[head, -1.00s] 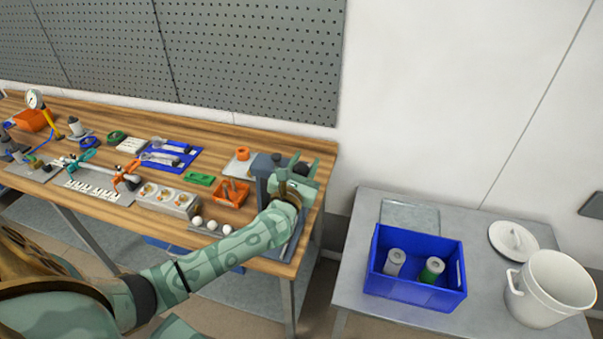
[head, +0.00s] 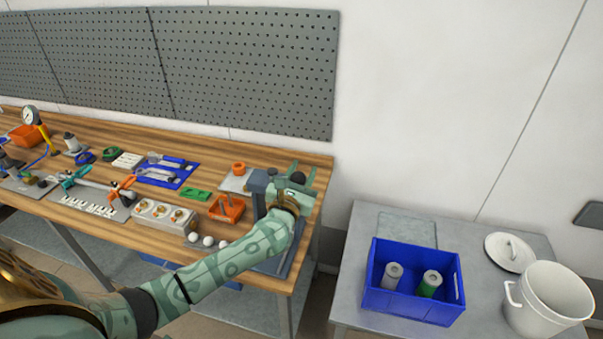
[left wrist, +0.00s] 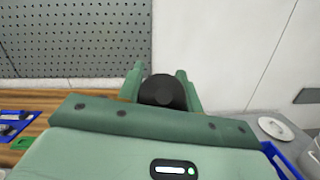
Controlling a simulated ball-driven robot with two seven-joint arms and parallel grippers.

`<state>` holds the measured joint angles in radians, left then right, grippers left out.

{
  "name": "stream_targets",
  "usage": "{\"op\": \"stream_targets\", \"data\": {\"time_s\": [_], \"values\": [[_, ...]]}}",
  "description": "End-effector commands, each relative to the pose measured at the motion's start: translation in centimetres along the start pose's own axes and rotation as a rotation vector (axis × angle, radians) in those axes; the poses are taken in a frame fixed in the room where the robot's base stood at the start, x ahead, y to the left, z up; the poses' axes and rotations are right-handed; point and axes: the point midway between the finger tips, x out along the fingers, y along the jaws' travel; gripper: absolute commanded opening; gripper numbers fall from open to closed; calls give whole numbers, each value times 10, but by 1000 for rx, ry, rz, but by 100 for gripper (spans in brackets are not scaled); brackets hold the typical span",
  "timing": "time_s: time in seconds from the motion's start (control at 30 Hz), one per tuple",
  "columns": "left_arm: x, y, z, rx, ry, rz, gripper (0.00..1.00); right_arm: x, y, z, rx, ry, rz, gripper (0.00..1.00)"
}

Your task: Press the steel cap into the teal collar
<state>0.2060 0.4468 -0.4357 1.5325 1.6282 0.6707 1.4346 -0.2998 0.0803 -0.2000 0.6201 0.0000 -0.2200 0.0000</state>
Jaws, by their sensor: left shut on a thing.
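My left gripper (head: 299,177) is at the blue-grey press (head: 258,187) at the right end of the wooden bench. It is shut on a round black knob (left wrist: 162,91), which shows between its two green fingers in the left wrist view. The knob also shows dark between the fingers in the head view (head: 297,178). I cannot make out the steel cap or the teal collar; the gripper and forearm cover part of the press. My right gripper is not in view.
An orange tray (head: 227,209), an orange ring on a plate (head: 239,167) and white balls (head: 207,241) lie left of the press. A side table holds a blue crate (head: 412,306) with two cylinders and a white pot (head: 545,302). A pegboard (head: 250,70) hangs behind.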

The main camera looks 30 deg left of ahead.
Motion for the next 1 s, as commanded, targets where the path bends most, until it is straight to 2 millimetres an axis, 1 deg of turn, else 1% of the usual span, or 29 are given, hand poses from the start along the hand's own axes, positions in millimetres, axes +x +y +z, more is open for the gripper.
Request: {"op": "stream_targets", "data": {"time_s": [0.87,0.9,0.93,0.97,1.0], "values": [[-1,0,-4,0,7,1,0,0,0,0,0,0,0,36],[-1,0,-4,1,7,1,44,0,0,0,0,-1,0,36],[-1,0,-3,1,7,0,52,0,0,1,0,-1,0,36],[-1,0,-3,1,6,0,56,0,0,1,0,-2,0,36],[0,0,-3,0,5,0,56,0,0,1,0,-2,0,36]]}}
